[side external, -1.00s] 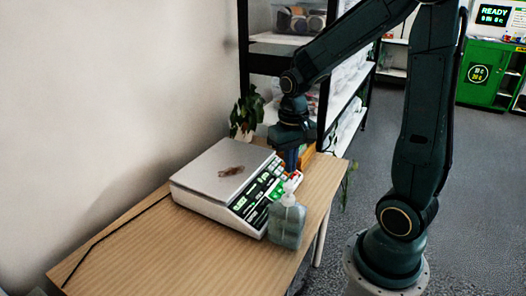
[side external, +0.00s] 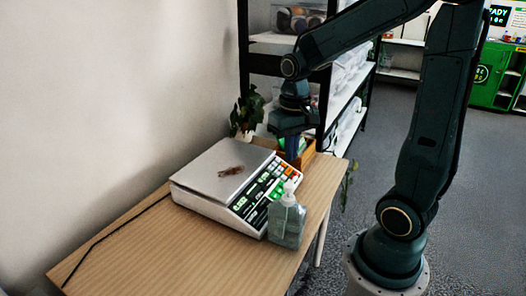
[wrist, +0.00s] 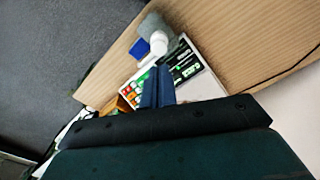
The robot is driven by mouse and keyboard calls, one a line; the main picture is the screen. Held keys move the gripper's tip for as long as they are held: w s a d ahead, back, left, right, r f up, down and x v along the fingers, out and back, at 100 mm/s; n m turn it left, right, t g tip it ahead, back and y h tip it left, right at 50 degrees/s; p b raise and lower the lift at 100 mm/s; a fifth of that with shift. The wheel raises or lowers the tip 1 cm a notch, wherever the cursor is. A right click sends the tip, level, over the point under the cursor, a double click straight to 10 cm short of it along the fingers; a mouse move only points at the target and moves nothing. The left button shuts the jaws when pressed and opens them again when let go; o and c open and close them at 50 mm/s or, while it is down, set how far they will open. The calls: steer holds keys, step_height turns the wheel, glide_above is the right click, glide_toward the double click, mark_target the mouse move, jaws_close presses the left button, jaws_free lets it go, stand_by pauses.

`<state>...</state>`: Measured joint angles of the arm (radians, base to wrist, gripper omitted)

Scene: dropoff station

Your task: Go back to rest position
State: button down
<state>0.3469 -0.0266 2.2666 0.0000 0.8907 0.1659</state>
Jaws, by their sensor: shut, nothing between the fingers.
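My gripper (side external: 293,150) points down behind the keypad side of a white weighing scale (side external: 205,207) on the wooden table. It is shut and empty; in the wrist view its blue fingers (wrist: 157,80) lie together in front of the scale's keypad (wrist: 184,62). A small brown item (side external: 231,171) lies on the scale's metal plate, apart from my gripper.
A clear pump bottle (side external: 287,222) stands at the scale's front right corner. A potted plant (side external: 246,112) and an orange-brown box (side external: 308,155) stand at the table's back. A black-framed shelf (side external: 342,80) rises behind. The table's front left (side external: 150,255) is mostly clear.

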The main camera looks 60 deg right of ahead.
steer(key=s+a+r+n+t, duration=0.5)
steer(key=s+a+r, duration=0.3)
steer(key=s+a, duration=0.1)
steer(key=shift+a+r+n, duration=0.35)
steer(key=shift+r+n, duration=0.05)
stand_by(1.0)
